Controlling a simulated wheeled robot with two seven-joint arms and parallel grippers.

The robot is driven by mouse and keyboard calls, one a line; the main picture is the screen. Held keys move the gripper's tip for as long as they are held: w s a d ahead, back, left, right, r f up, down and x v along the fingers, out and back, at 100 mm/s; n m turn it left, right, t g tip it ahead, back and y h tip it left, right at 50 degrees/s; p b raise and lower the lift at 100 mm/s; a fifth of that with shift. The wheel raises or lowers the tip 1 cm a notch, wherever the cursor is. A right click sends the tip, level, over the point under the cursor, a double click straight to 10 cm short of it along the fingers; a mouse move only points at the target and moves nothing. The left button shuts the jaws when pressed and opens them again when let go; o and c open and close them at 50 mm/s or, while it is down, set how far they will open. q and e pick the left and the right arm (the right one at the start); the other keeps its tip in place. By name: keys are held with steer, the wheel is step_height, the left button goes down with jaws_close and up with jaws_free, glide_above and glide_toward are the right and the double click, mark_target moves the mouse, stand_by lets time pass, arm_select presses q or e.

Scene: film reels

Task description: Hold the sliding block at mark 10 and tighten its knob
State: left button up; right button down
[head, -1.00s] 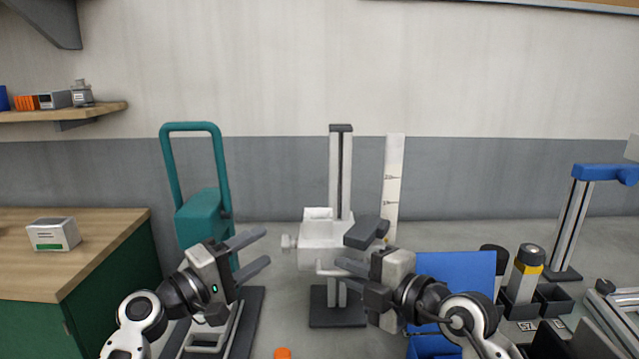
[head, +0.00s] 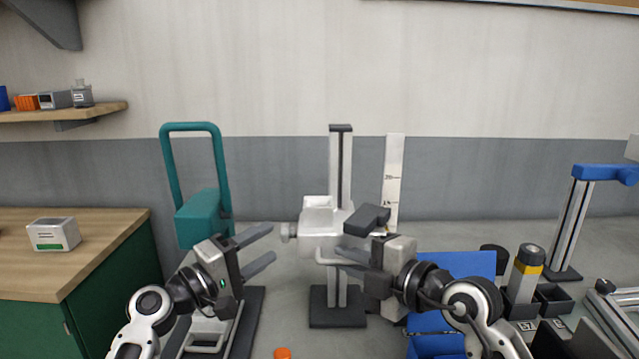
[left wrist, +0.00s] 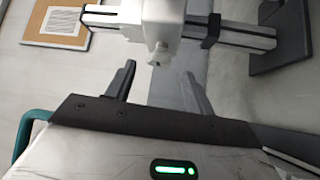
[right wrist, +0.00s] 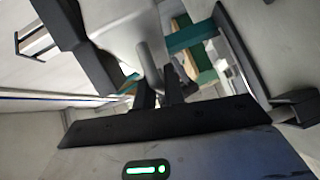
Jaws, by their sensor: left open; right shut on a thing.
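The white sliding block (head: 318,217) sits on an upright slotted column (head: 341,160), with its round knob (head: 288,231) on the left side. My right gripper (head: 352,256) is shut on the bar under the block; the grey bar (right wrist: 150,62) shows between its fingers in the right wrist view. My left gripper (head: 266,247) is open and empty, left of and a little below the knob. In the left wrist view, the knob (left wrist: 158,56) is ahead of the open fingers, apart from them. The white scale (head: 393,170) stands right of the column; its lower part is hidden.
A teal-handled stand (head: 197,218) rises behind my left gripper. A blue panel (head: 455,268), dark bins and a yellow-banded cylinder (head: 527,262) are to the right. A blue-topped stand (head: 600,172) is at the far right. An orange thing (head: 283,353) is at the bottom edge.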

arm_select(q)
steer(key=shift+x, duration=2.1)
